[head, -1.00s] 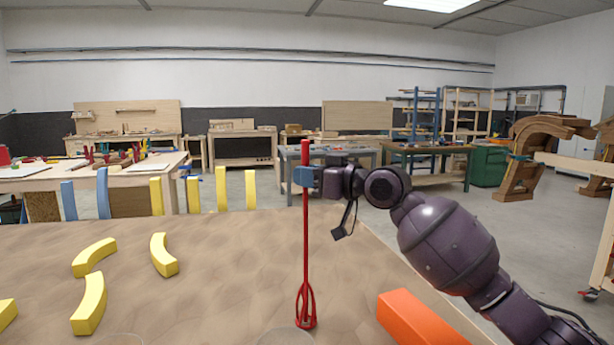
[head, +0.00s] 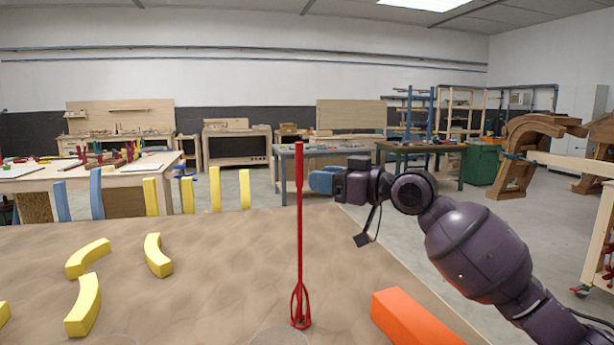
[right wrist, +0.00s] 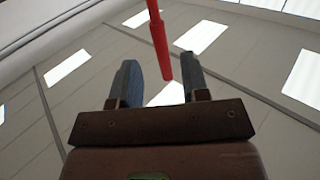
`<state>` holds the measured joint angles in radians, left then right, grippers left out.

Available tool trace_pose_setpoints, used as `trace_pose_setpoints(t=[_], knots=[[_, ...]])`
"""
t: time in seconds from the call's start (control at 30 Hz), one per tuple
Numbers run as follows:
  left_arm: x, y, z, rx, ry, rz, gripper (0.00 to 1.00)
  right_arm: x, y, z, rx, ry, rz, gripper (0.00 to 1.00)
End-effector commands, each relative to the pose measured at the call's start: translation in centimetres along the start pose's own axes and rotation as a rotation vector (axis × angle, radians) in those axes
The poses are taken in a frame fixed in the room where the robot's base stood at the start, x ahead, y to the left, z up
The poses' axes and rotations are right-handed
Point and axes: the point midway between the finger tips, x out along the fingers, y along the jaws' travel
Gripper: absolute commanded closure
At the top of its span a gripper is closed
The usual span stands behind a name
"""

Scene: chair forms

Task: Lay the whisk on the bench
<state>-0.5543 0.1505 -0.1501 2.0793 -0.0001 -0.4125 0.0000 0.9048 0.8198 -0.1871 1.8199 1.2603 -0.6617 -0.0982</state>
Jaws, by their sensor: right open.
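The red whisk (head: 300,225) is upright in the head view, its looped end down at the near part of the brown bench top (head: 215,270). I cannot tell whether the loops touch the bench. My right gripper (head: 318,181) is open, just to the right of the whisk's upper shaft and apart from it. In the right wrist view the red shaft (right wrist: 158,42) shows beyond the open fingers (right wrist: 162,78), with nothing gripped between them. My left gripper is not in view.
Several yellow curved pieces (head: 83,305) lie at the left of the bench. An orange block (head: 412,318) lies at its right front edge, near my right arm. Blue (head: 96,193) and yellow (head: 150,196) uprights line the far edge. The middle of the bench is mostly clear.

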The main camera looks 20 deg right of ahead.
Motion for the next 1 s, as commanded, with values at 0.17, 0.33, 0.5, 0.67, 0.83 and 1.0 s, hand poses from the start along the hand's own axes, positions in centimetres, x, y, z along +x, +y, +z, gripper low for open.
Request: trace_pose_setpoints(t=[0.17, 0.33, 0.5, 0.67, 0.83, 1.0], knots=[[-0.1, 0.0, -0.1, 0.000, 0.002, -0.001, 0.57, -3.4, 0.0, 0.1, 0.000, -0.002, 0.001, 0.58], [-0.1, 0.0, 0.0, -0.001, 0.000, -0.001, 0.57, -5.4, 0.0, 0.0, 0.000, -0.001, 0.001, 0.58], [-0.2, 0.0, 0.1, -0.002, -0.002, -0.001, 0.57, -6.2, 0.0, 0.0, 0.001, 0.000, -0.001, 0.58], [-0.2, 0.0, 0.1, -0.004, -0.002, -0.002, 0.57, -6.3, 0.0, 0.0, 0.001, 0.001, -0.001, 0.58], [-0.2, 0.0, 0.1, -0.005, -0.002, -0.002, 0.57, -6.3, 0.0, 0.0, 0.001, 0.000, -0.001, 0.58], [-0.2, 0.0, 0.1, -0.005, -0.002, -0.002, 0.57, -6.3, 0.0, 0.0, 0.001, 0.000, -0.001, 0.58]])
